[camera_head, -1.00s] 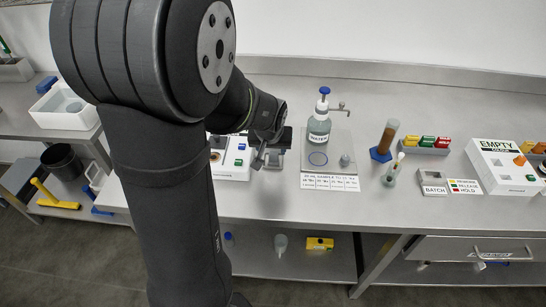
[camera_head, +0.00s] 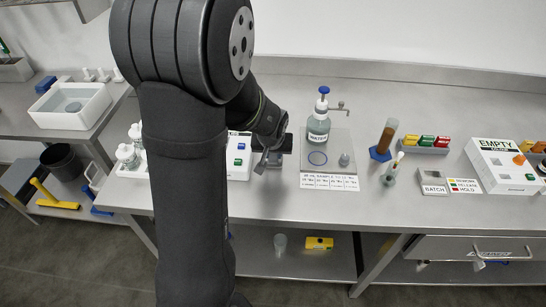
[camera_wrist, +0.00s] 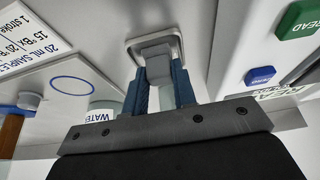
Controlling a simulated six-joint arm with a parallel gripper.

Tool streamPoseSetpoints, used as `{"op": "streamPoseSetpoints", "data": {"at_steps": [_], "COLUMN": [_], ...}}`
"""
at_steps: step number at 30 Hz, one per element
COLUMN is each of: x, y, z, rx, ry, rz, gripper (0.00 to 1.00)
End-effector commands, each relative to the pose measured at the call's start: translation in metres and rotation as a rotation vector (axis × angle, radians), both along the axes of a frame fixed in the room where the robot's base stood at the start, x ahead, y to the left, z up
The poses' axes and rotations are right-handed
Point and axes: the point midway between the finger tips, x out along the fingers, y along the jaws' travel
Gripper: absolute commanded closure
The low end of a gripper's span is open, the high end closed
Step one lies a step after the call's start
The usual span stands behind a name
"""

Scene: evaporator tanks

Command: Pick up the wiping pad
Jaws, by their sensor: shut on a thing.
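The wiping pad (camera_wrist: 158,68) is a pale grey block with a narrower grip part between my fingers in the wrist view. My gripper (camera_wrist: 162,85) has blue finger faces and is shut on it. A square metal holder with a raised rim (camera_wrist: 131,45) lies just beyond the pad. I cannot tell whether the pad touches it. In the head view my gripper (camera_head: 265,160) is low over the bench, between the white reader box and the steel plate; the pad is too small to make out there.
The white reader box (camera_head: 238,165) stands close on the left. The water bottle (camera_head: 318,125) stands on the steel plate (camera_head: 340,145) to the right, with a label card (camera_head: 330,182) in front. A brown tube (camera_head: 385,140) stands farther right. The bench's front strip is clear.

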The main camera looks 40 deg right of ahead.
Motion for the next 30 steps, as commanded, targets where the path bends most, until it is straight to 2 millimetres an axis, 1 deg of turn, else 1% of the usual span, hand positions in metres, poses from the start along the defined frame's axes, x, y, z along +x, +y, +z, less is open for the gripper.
{"op": "streamPoseSetpoints", "data": {"at_steps": [7, 11, 14, 17, 18, 19, 21, 27, 30], "x": [0.000, 0.000, 0.000, 0.001, 0.000, -0.004, -0.023, -0.068, -0.086], "y": [0.000, 0.000, -0.001, -0.001, -0.001, -0.001, -0.004, -0.009, -0.011], "z": [0.001, 0.008, 0.018, 0.033, 0.042, 0.046, 0.055, 0.081, 0.092], "rx": [-0.001, -0.002, -0.003, -0.004, -0.004, -0.004, -0.003, -0.003, -0.002], "ry": [-0.001, -0.002, -0.003, -0.003, -0.003, -0.003, -0.002, -0.002, -0.002], "rz": [0.000, 0.000, 0.001, 0.001, 0.001, -0.003, -0.007, -0.007, -0.006], "gripper": [0.97, 0.97, 0.97, 0.97, 0.97, 0.97, 0.97, 0.97, 0.97]}}
